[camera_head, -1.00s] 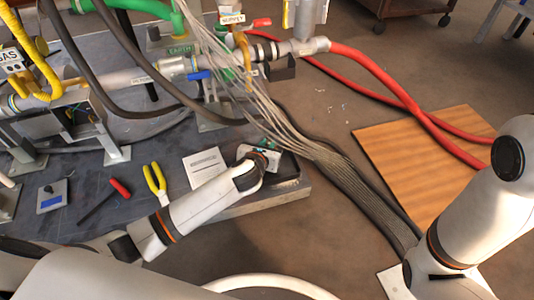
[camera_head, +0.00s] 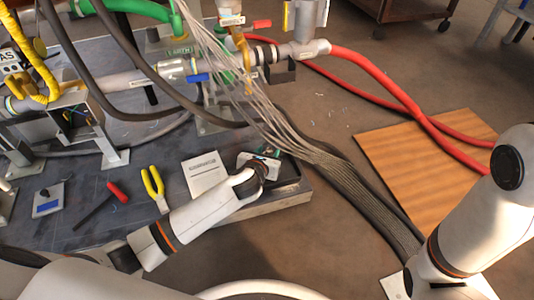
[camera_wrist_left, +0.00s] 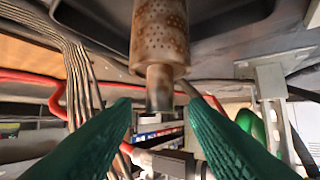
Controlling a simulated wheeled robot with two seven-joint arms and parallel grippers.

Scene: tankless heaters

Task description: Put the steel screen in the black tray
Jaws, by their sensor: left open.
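The steel screen (camera_wrist_left: 158,35) is a rusty perforated cylinder with a narrower plain end, seen in the left wrist view. The black tray (camera_head: 291,172) is at the right corner of the bench; its dark surface also shows behind the screen in the left wrist view (camera_wrist_left: 232,25). My left gripper (camera_wrist_left: 160,104) has green fingers spread apart, with the screen's narrow end in the gap near the tips and no finger visibly touching it. In the head view the left gripper (camera_head: 270,152) is at the tray, and its wrist hides the screen. I cannot tell whether the screen rests in the tray.
A bundle of grey cables (camera_head: 315,155) runs close behind the tray. A white card (camera_head: 205,175), yellow-handled pliers (camera_head: 154,186) and a red-handled tool (camera_head: 103,203) lie on the bench. Pipes and valves stand at the back. A wooden board (camera_head: 425,175) lies on the floor.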

